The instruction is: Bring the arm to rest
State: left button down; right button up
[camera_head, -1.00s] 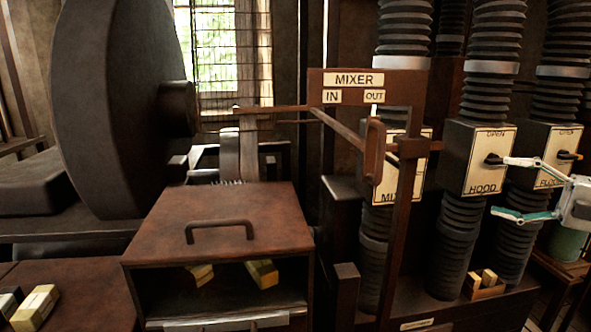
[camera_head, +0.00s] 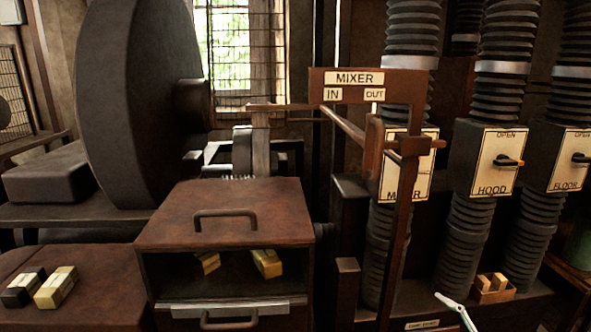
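My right gripper (camera_head: 457,309) shows only as one thin pale finger at the bottom edge, right of centre. The rest of it is out of frame, so its opening cannot be judged. No part of my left arm or gripper is in view.
The MIXER post (camera_head: 404,230) and its long horizontal bar stand left of the gripper. A small wooden box of blocks (camera_head: 492,296) is close to the finger's right. The FLOOR box (camera_head: 566,172) is at right. A rusty cabinet (camera_head: 180,217) stands centre left.

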jog(key=s+a+f+m+g+h, duration=0.2)
jog(key=s+a+f+m, duration=0.3)
jog(key=s+f, duration=0.6)
jog(key=s+a+f+m+g+h, duration=0.3)
jog(key=s+a+f+m, duration=0.3)
jog(key=s+f, duration=0.4)
jog(key=s+a+h, duration=0.1)
jog(key=s, duration=0.2)
jog(key=shift+s+a+f+g+h, duration=0.2)
jog(key=shift+s+f+g+h, duration=0.1)
jog(key=shift+s+f, duration=0.1)
